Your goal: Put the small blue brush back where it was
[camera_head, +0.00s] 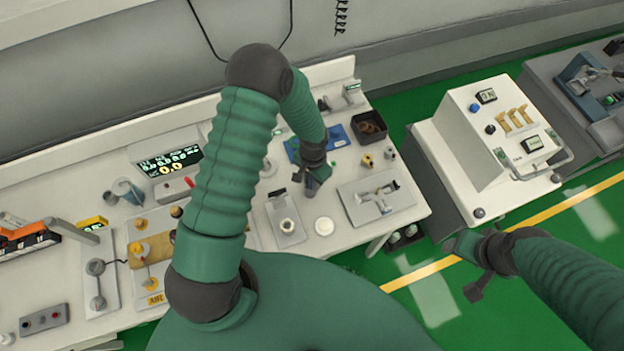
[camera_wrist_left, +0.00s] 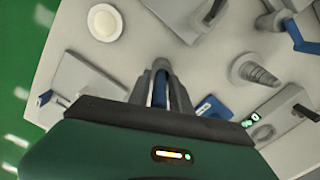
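My left gripper (camera_head: 312,188) is over the bench, in front of a blue mat (camera_head: 338,137). In the left wrist view its two grey fingers (camera_wrist_left: 160,75) are close together with a narrow blue piece (camera_wrist_left: 160,90) between them. This looks like the small blue brush, mostly hidden by the fingers. Part of the blue mat also shows in the wrist view (camera_wrist_left: 212,107), right of the fingers. My right gripper (camera_head: 470,268) is over the green floor, away from the bench; its finger opening is not clear.
A white round dish (camera_head: 324,226) lies near the bench's front edge. A dark bin (camera_head: 369,126) stands behind.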

